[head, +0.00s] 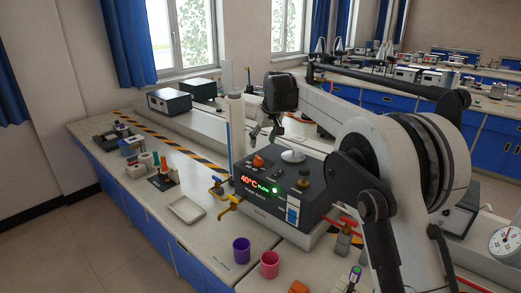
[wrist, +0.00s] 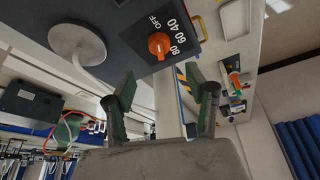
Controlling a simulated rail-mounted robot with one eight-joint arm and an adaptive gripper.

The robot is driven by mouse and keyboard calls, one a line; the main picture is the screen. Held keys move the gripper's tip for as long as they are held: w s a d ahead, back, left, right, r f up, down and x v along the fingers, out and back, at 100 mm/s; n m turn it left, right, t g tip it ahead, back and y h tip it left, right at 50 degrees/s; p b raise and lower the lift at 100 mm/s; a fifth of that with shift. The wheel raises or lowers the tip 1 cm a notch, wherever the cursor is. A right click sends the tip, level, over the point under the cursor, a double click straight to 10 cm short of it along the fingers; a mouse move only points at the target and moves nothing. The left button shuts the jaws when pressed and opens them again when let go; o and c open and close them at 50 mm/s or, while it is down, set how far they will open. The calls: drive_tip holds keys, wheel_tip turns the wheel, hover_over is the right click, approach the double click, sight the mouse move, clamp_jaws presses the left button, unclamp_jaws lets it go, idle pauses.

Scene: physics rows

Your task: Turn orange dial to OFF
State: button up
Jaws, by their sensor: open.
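The orange dial (head: 258,161) sits on the sloped top of a dark control box (head: 262,203). The box's display shows 40°C in red, with PUSH and a lit green button beside it. In the wrist view the orange dial (wrist: 159,44) has the marks OFF, 40, 60 and 80 printed around it; I cannot tell which mark it points at. My gripper (head: 266,137) is above the dial, pointing down. In the wrist view my gripper (wrist: 162,75) is open and empty, with the dial beyond the fingertips, apart from them.
A white round plate (head: 292,156) is on the box beside the dial. A clear upright column (head: 237,130) stands close at its left.

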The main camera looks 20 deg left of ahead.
drive_tip(key=shift+v, duration=1.05)
drive_tip(key=s+d+r+m+t+b, duration=0.1)
drive_tip(key=s+d+r, duration=0.3)
drive_tip(key=d, duration=0.6)
drive_tip(key=s+d+r+m+h, duration=0.1)
drive_tip(key=s+d+r+m, duration=0.1)
drive_tip(key=s+d, duration=0.55)
drive_tip(key=s+d+r+m+t+b, duration=0.1)
drive_tip(key=s+d+r, duration=0.25)
drive_tip(key=d, duration=0.75)
drive_tip(key=s+d+f+m+t+h+b, duration=0.1)
drive_tip(key=s+d+f+m, duration=0.3)
drive_tip(key=s+d, duration=0.9)
drive_tip(key=s+d+f, duration=0.3)
drive_tip(key=s+f, duration=0.3)
drive_tip(key=s, duration=0.2)
drive_tip(key=s+d+f+m+t+h+b, duration=0.1)
drive_tip(key=s+d+f, duration=0.3)
drive_tip(key=s+f, duration=0.3)
drive_tip(key=shift+s+d, duration=0.15)
drive_tip(key=shift+s, duration=0.85)
